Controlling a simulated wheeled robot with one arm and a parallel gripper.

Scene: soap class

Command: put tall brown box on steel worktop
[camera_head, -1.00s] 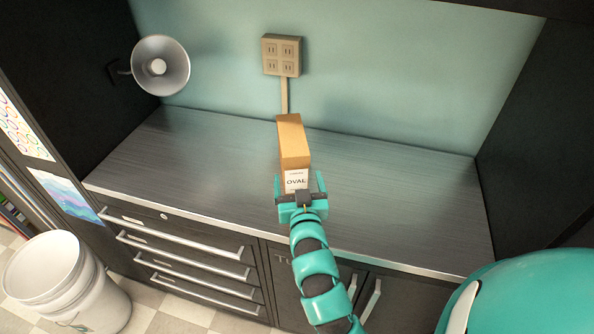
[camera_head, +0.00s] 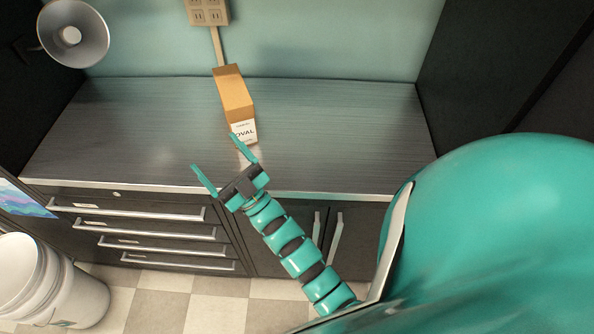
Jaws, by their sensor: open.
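The tall brown box (camera_head: 235,95) stands on the steel worktop (camera_head: 320,125), toward the middle-left of it. Its white label with the letters "OVAL" faces me. My gripper (camera_head: 219,161) is open and empty, in front of the box and near the worktop's front edge. Its two teal fingers are spread; the right fingertip shows close to the label's lower edge, and I cannot tell whether it touches. The lower front corner of the box is partly behind that finger.
A round metal lamp (camera_head: 72,35) is on the left wall and an outlet (camera_head: 207,12) is on the back wall. Drawers (camera_head: 150,235) are below the worktop. A white bucket (camera_head: 50,285) stands on the floor at left. The worktop's right side is clear.

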